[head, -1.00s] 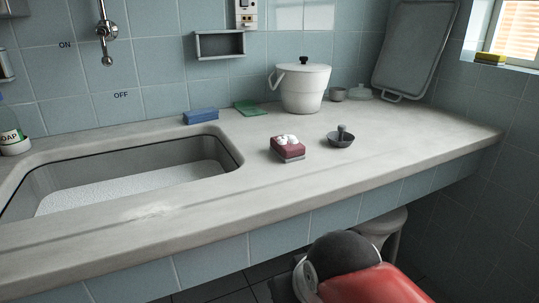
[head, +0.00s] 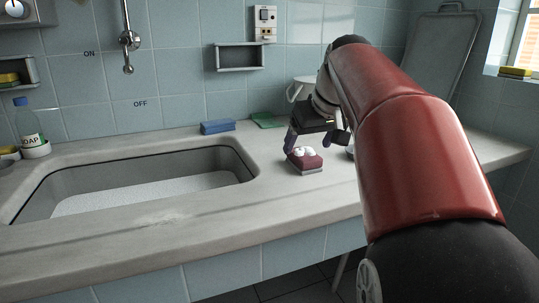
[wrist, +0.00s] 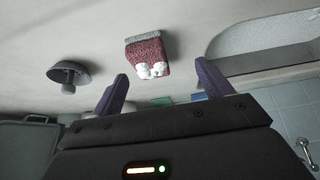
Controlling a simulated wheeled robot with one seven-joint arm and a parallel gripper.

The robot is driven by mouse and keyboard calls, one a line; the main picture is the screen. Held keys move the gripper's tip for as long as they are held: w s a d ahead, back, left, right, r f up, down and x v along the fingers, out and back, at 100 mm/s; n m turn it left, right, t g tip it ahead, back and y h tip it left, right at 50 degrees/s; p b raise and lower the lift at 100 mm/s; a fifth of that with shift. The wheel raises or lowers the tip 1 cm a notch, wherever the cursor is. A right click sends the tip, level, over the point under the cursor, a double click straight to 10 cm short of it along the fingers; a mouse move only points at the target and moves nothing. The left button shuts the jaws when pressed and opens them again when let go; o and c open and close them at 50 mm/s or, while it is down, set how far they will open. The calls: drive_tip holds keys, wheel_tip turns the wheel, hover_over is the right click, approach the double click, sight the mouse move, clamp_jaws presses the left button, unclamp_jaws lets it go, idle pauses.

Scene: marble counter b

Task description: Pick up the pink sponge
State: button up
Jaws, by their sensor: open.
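The pink sponge (head: 305,164) lies on the marble counter right of the sink, with a grey layer at its base and small white lumps on top. In the wrist view the sponge (wrist: 146,53) shows beyond the fingers, roughly between their lines. My gripper (head: 306,143) is above and just behind the sponge in the head view. In the wrist view my gripper (wrist: 160,86) has its two purple fingers wide apart with nothing between them. I cannot tell the exact height of the fingers over the sponge.
A grey bowl with a pestle-like piece (wrist: 68,76) stands beside the sponge. A blue sponge (head: 217,127) and a green cloth (head: 267,120) lie by the wall. The sink (head: 140,185) opens to the left. A white pot (head: 299,90) is partly hidden behind my arm.

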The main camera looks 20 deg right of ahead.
sight(304, 153)
drive_tip(key=shift+w+d+r, duration=0.25)
drive_tip(key=shift+w+d, duration=0.65)
drive_tip(key=shift+w, duration=0.2)
drive_tip(key=x, duration=0.7)
drive_tip(key=shift+f+b, duration=0.2)
drive_tip(key=shift+b, duration=0.1)
drive_tip(key=c, duration=1.1)
drive_tip(key=shift+r, duration=0.1)
drive_tip(key=shift+r+p, duration=1.9)
drive_tip(key=shift+r, duration=8)
